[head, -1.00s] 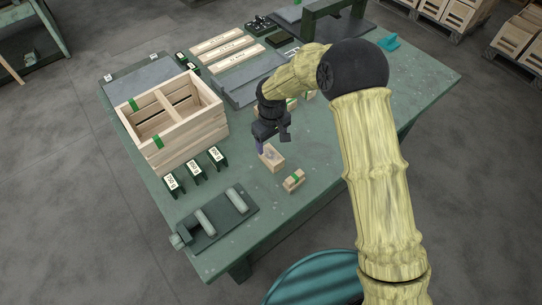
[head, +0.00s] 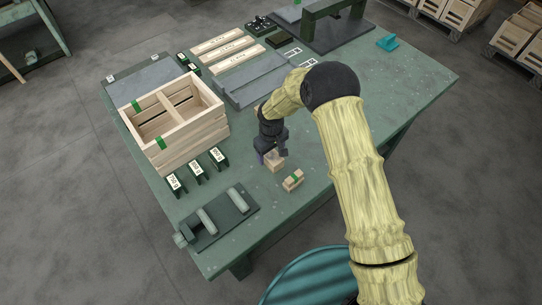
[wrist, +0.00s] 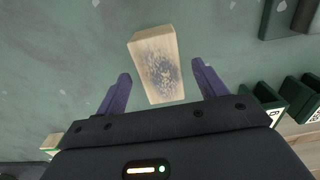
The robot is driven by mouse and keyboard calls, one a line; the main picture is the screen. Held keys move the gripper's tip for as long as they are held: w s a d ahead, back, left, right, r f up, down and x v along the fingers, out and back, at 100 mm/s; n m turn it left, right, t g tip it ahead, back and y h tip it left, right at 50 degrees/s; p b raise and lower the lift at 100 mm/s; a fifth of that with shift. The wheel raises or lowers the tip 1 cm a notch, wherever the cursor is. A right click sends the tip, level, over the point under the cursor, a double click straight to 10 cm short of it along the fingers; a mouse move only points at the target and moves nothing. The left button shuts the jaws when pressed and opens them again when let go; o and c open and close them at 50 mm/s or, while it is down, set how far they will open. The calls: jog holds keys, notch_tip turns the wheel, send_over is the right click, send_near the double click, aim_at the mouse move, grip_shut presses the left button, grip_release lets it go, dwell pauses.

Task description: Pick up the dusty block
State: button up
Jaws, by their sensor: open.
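The dusty block (wrist: 158,64) is a pale wooden block with a dark grey smudge on its top. In the wrist view it lies on the green table ahead of my gripper (wrist: 160,90), its near end between the two purple fingertips. The fingers are open and a gap shows on both sides of the block. In the head view my gripper (head: 271,157) is low over the dusty block (head: 276,166), which is partly hidden behind it. Whether the fingertips are down to the block's height is hard to tell.
A wooden block with a green band (head: 292,180) lies close by at the lower right. A slatted wooden crate (head: 205,130) stands to the left, with several dark labelled blocks (head: 196,171) before it. A clamp fixture (head: 222,222) lies at the front. Table right of the blocks is clear.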

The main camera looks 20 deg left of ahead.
jog(key=shift+f, duration=1.1)
jog(key=shift+c, duration=0.2)
jog(key=c, duration=1.1)
